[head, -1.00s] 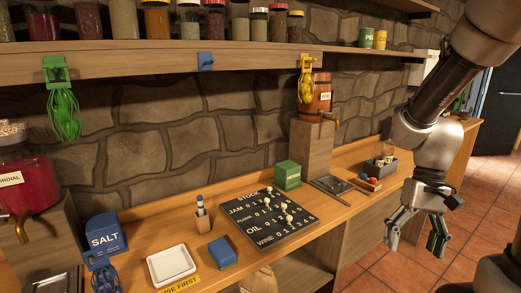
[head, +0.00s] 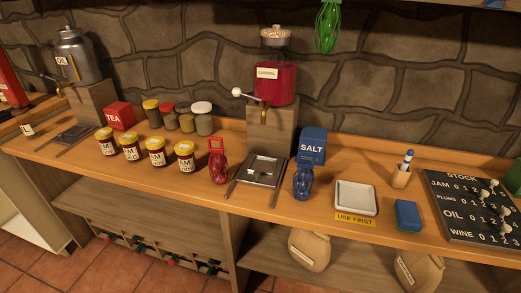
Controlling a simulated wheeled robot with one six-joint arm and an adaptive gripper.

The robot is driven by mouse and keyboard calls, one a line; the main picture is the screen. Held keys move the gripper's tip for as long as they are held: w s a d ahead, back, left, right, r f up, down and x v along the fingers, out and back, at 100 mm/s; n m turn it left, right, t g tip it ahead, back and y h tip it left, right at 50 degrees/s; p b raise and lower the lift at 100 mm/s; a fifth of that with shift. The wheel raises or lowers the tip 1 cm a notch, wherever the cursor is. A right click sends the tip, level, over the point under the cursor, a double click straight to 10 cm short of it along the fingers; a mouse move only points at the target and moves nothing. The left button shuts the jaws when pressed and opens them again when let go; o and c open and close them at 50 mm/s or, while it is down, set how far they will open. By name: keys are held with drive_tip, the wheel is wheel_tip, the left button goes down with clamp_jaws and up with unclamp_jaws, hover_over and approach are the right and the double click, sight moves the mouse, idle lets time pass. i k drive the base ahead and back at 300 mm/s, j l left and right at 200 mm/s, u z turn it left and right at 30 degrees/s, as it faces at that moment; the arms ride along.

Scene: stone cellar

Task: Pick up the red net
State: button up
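A red net (head: 218,164) stands on the wooden counter in the head view, with a red tag-like top. It is right of the yellow-lidded jam jars and just left of a metal drip tray. A blue net (head: 303,181) stands on the counter right of that tray, in front of the salt box. A green net (head: 328,26) hangs at the top of the view. My gripper is out of the head view now, so its state does not show.
Several jam jars (head: 156,152) line the front edge left of the red net. The drip tray (head: 262,170) lies under the red cordial dispenser (head: 275,83). A salt box (head: 312,146), a white dish (head: 355,198) and a stock board (head: 475,207) are to the right.

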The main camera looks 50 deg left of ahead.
sight(219, 161)
drive_tip(key=u, duration=2.2)
drive_tip(key=i+j+z, duration=0.2)
drive_tip(key=j, duration=0.55)
drive_tip(key=i+j+z, duration=0.15)
drive_tip(key=j, duration=0.6)
drive_tip(key=j+z, duration=0.2)
drive_tip(key=j, duration=0.55)
